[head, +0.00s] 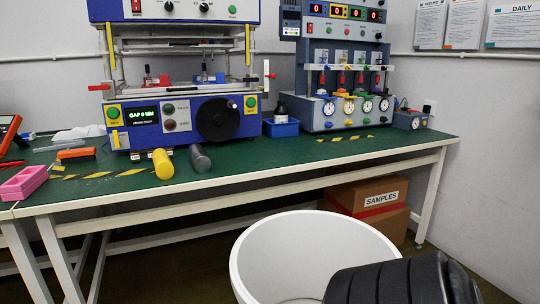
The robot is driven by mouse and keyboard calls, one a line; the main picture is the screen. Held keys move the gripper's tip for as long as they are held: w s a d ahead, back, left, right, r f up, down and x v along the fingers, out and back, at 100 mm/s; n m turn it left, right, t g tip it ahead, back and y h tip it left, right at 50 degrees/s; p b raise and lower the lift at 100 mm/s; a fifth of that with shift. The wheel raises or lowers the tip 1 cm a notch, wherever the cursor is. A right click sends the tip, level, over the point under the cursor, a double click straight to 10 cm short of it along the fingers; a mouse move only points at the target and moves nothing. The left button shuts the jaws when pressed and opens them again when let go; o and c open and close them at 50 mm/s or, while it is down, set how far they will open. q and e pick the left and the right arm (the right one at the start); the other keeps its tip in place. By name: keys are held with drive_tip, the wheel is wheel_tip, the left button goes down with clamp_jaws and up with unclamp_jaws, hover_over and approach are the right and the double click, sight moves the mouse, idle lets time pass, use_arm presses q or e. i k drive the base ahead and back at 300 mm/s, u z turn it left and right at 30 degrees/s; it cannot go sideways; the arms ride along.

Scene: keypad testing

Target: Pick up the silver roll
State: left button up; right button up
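The silver roll (199,158) is a dark grey, silvery cylinder lying on the green bench top. It lies in front of the blue test machine (182,116), with its near end toward the bench's front edge. A yellow roll (162,164) of similar size lies just to its left, with a small gap between them. Nothing covers the silver roll from this side. Neither of my grippers is in view.
The bench (300,150) is clear right of the silver roll. A blue bin (281,127) and a second machine (345,112) stand behind. A pink block (23,183) lies left. A white round-rimmed shape (250,258) and black ribbed thing (400,282) fill the foreground.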

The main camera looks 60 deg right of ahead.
sight(201, 163)
drive_tip(key=z, duration=0.8)
drive_tip(key=i, duration=0.8)
